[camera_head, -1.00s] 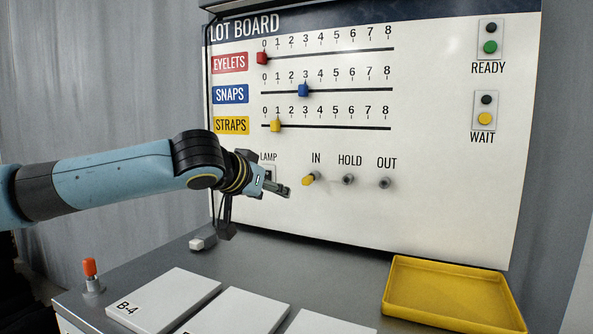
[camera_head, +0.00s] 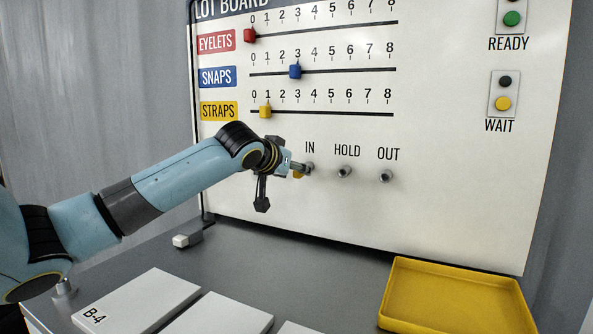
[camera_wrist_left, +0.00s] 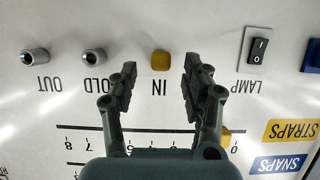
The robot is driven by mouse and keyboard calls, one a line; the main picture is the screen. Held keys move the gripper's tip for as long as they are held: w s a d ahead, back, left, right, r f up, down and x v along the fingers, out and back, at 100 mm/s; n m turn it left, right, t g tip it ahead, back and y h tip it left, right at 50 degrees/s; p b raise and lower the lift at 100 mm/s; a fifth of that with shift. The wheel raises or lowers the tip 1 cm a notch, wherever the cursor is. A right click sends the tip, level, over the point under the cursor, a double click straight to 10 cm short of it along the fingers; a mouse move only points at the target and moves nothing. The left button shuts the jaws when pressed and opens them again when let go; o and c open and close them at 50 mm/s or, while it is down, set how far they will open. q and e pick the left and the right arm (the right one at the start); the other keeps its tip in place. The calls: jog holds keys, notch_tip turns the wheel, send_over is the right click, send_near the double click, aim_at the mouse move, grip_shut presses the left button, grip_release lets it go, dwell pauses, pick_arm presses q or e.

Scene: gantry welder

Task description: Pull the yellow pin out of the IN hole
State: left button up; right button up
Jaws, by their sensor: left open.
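The yellow pin (camera_wrist_left: 160,60) sits in the IN hole of the white board; in the left wrist view its end shows between the two open fingers. In the head view the pin (camera_head: 298,174) is partly hidden by my left gripper (camera_head: 300,168). My left gripper (camera_wrist_left: 157,85) is open, with one finger on each side of the pin and visible gaps to it. I cannot tell from these views how far along the pin the fingers reach. My right gripper is not in view.
The empty HOLD socket (camera_head: 345,171) and OUT socket (camera_head: 386,176) are right of IN. The LAMP switch (camera_wrist_left: 257,50) is beside the gripper. Sliders are above. A yellow tray (camera_head: 455,298) and white B-4 plate (camera_head: 140,300) lie on the grey bench.

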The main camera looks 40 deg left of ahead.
pick_arm(q)
jog(key=shift+x, duration=0.95)
jog(key=shift+w+a, duration=0.1)
jog(key=shift+w, duration=0.05)
jog(key=shift+f, duration=0.1)
jog(key=shift+c, duration=0.8)
grip_shut()
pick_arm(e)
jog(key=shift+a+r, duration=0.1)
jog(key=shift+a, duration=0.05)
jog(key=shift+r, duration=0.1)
